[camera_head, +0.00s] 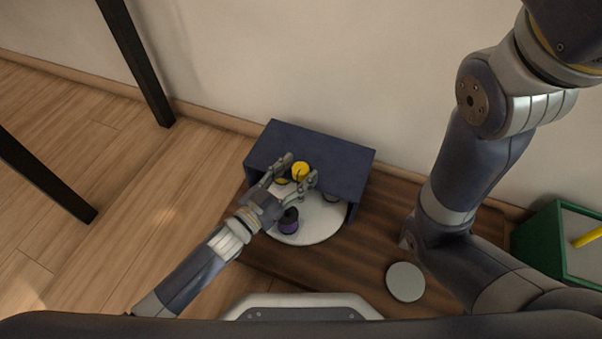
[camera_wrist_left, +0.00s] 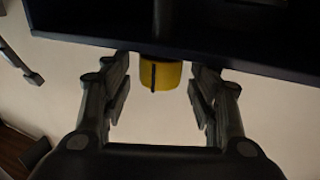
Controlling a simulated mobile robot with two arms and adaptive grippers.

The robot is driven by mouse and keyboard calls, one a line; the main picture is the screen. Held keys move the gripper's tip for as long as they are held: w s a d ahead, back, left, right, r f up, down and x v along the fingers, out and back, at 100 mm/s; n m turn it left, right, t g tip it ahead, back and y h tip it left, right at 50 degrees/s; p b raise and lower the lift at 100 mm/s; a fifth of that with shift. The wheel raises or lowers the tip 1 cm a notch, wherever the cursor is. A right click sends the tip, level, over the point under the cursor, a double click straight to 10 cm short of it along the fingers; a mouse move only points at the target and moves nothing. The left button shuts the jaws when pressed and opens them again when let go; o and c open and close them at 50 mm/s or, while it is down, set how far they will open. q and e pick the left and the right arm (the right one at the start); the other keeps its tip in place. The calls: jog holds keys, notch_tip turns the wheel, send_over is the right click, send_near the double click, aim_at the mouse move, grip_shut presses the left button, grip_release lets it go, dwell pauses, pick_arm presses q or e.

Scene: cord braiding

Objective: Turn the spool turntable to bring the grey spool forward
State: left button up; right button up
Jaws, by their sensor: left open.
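The round white turntable (camera_head: 318,222) sits partly under a dark blue housing (camera_head: 318,150). A purple spool (camera_head: 289,228) with a dark top stands at its front left. A yellow round piece (camera_head: 301,169) shows at the housing's front edge; it also shows in the left wrist view (camera_wrist_left: 163,77). My left gripper (camera_head: 299,172) is open, with its fingers on either side of the yellow piece. In the left wrist view gaps show between it and both fingers (camera_wrist_left: 160,95). A small dark shape is partly hidden under the housing at right; I cannot tell if it is the grey spool.
The turntable and housing stand on a brown wooden surface (camera_head: 385,215) by the wall. A pale round disc (camera_head: 405,282) lies to the right. A green box (camera_head: 540,240) with a yellow stick (camera_head: 588,238) is at far right. My right arm reaches over the right side.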

pick_arm(q)
jog(key=shift+x, duration=0.95)
jog(key=shift+c, duration=0.6)
grip_shut()
